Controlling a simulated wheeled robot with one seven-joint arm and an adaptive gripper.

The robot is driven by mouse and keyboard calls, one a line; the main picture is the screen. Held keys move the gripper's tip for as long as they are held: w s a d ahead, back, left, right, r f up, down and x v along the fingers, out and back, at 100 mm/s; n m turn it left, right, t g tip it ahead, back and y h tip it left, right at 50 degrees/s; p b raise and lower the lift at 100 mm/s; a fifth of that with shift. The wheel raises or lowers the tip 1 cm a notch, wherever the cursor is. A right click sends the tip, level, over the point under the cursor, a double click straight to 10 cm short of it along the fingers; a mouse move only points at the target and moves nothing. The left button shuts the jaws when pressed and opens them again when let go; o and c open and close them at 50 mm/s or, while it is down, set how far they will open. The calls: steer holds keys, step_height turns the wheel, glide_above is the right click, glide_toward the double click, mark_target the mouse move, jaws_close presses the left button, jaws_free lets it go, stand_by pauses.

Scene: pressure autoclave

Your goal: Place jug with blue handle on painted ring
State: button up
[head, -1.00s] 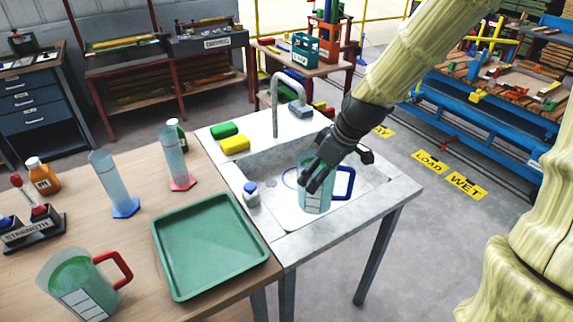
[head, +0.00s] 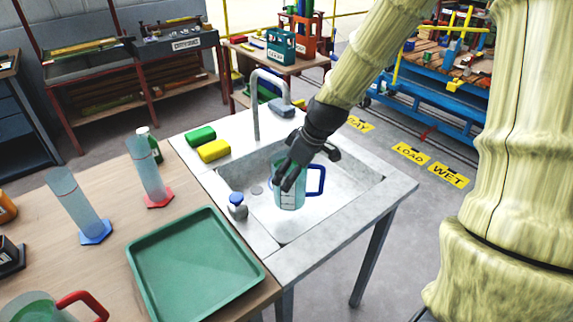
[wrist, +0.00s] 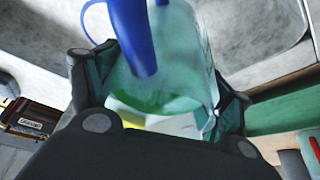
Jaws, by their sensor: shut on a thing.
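The clear green-tinted jug with a blue handle (head: 290,200) is upright in the sink area, with its handle to the right. My gripper (head: 287,176) is shut on its body from above. In the wrist view the jug (wrist: 180,85) sits between my two fingers, and its blue handle crosses the top. I cannot tell whether its base touches the sink floor. The painted ring is not visible now; the jug and my gripper cover that part of the sink.
The sink (head: 340,205) has raised edges, a tap (head: 257,105) behind and a blue-capped bottle (head: 237,207) at left. A green tray (head: 195,268), cylinders and a red-handled jug (head: 35,308) occupy the wooden table.

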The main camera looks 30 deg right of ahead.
steer(key=w+d+f+p, duration=0.1)
steer(key=w+d+f, duration=0.1)
steer(key=w, duration=0.3)
steer(key=w+d+f+p, duration=0.1)
steer(key=w+d+f, duration=0.1)
steer(key=w+d, duration=0.2)
steer(key=shift+w+f+p, duration=0.35)
steer(key=shift+w, duration=0.85)
steer(key=shift+f, duration=0.1)
steer(key=o, duration=1.3)
steer(key=shift+d, duration=0.1)
steer(key=shift+o, duration=0.2)
steer(key=b+v, duration=0.1)
steer(key=v, duration=1.1)
